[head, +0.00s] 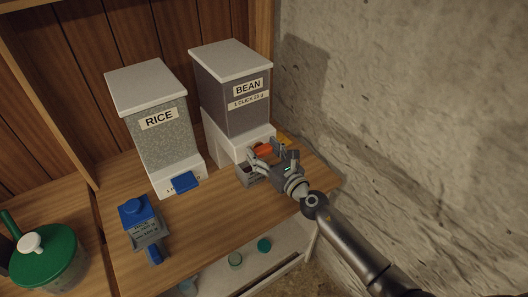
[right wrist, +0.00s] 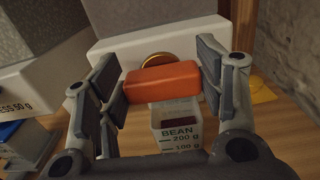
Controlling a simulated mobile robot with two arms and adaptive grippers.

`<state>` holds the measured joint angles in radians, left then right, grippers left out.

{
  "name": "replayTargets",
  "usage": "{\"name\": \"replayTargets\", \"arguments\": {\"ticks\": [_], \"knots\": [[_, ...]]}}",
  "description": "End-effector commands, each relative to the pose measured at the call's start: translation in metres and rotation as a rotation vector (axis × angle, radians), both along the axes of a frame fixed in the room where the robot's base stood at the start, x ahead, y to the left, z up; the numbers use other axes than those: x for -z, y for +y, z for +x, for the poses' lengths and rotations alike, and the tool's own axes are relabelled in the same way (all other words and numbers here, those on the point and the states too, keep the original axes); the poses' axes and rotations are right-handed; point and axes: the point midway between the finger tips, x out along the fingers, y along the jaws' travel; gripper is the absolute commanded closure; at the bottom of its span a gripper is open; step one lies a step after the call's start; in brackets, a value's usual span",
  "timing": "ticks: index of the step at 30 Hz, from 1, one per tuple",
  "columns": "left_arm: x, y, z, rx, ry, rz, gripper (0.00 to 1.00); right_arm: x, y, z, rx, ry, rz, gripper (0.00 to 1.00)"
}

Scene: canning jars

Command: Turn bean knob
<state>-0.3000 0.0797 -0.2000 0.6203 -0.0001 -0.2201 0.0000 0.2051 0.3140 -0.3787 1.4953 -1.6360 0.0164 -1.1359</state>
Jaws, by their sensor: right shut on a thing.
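The bean dispenser (head: 235,85) stands at the back of the wooden shelf, with a grey body, white lid and white base. Its orange knob (head: 262,149) is at the front of the base; it also shows in the right wrist view (right wrist: 162,80). My right gripper (head: 277,158) is at the knob, with its fingers on either side of it, shut on it. The knob's bar lies nearly level in the right wrist view. A clear measuring cup marked BEAN (right wrist: 178,128) stands below the knob, partly hidden by the gripper. My left gripper is not in view.
The rice dispenser (head: 155,115) with a blue knob (head: 185,181) stands to the left. A blue-topped scoop or cup (head: 137,213) and a green-lidded container (head: 50,258) are nearer the front left. A rough wall (head: 400,110) bounds the right side.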

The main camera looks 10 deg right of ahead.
Motion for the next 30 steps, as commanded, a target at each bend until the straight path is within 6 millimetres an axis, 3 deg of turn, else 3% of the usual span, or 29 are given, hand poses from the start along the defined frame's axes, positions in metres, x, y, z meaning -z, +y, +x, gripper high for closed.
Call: {"name": "replayTargets", "arguments": {"ticks": [11,30], "knots": [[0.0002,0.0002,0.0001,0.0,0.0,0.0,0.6,0.0006,-0.0019,0.0006,0.001,0.055,0.147,0.61],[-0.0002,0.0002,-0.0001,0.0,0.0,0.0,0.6,0.0037,-0.0077,0.0026,0.001,0.258,0.707,0.61]]}}
